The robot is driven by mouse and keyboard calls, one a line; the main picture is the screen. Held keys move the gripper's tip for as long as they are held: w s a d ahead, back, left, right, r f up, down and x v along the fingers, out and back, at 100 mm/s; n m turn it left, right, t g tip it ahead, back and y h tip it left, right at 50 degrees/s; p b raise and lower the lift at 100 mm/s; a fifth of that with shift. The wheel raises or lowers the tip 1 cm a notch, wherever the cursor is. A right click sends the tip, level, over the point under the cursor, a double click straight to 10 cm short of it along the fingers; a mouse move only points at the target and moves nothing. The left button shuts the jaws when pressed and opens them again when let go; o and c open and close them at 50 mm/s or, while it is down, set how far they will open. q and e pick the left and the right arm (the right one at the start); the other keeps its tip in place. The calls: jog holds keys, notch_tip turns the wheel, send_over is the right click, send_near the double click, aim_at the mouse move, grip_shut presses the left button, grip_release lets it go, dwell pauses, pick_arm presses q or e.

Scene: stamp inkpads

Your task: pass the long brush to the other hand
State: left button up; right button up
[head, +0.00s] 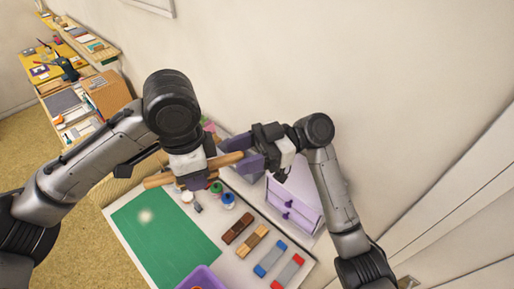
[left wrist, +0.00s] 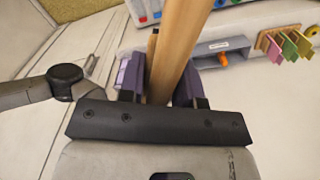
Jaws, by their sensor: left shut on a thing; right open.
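The long brush (head: 224,160) shows as a pale wooden shaft held above the table, tilted up to the right in the head view. My left gripper (head: 193,180) is shut on it partway along the shaft. In the left wrist view the brush (left wrist: 182,42) runs away between the purple fingers of my left gripper (left wrist: 160,88). My right gripper (head: 245,154) is open, its purple fingers at the right end of the brush. I cannot tell whether they touch it. The bristles cannot be made out.
Below lies a table with a green mat (head: 165,238), a purple drawer unit (head: 296,203), small bottles (head: 228,200) and several wooden and coloured blocks (head: 254,241). A purple tray (head: 203,279) is at the front. The wall is close behind my right arm.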

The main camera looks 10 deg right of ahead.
jog(key=shift+x, duration=1.45)
jog(key=c, duration=0.8)
pick_arm(q)
jog(key=o, duration=1)
